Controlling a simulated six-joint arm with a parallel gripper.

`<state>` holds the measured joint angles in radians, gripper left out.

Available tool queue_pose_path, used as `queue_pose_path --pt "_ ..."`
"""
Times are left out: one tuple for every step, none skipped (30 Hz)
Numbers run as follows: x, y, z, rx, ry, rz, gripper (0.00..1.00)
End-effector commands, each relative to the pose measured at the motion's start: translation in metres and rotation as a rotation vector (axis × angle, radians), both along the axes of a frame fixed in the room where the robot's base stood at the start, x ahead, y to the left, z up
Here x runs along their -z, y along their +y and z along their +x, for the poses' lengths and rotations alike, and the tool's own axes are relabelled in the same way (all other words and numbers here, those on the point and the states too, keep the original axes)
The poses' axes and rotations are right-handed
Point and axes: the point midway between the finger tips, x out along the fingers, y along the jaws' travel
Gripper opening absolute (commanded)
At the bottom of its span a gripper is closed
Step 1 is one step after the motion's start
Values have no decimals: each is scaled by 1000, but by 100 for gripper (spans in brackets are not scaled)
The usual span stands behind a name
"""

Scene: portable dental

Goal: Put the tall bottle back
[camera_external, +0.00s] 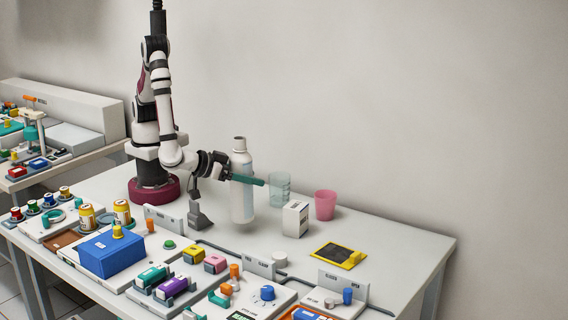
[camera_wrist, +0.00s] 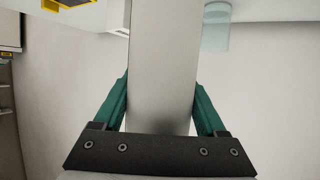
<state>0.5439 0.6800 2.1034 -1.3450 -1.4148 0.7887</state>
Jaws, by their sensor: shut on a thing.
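The tall bottle (camera_external: 242,199) is white with a pale label and a grey-white cap. It stands upright near the back of the table in the external view. My gripper (camera_external: 246,180) reaches it from the left, level, and its green fingers are shut on the bottle's body. In the wrist view the bottle (camera_wrist: 162,65) fills the middle, between the two green fingers of my gripper (camera_wrist: 162,105). I cannot tell whether the bottle's base touches the table.
A clear teal cup (camera_external: 280,188), a white box (camera_external: 295,219) and a pink cup (camera_external: 325,205) stand to the bottle's right. A grey stand (camera_external: 199,214) is to its left. A yellow-framed dark pad (camera_external: 338,256) lies front right. Blue box (camera_external: 110,254) and several devices crowd the front.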

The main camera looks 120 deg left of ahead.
Motion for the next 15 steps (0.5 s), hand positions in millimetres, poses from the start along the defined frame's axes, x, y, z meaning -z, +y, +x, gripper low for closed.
queue_pose_path --pt "10 1 0 1 5 3 4" --pt "17 1 0 2 7 4 4" --pt "24 1 0 2 6 2 4" --pt "29 1 0 1 4 2 4" --pt "32 0 0 1 4 2 4" --pt "35 0 0 2 3 2 4" --pt "36 0 0 1 2 1 4" --pt "36 0 0 1 0 0 4" --pt "36 0 0 1 0 0 4" --pt "36 0 0 1 0 0 4" --pt "36 0 0 1 0 0 4" --pt "35 0 0 1 0 0 4" --pt "36 0 0 1 0 0 4" --pt "36 0 0 1 0 0 4" --pt "37 0 0 0 1 0 4"
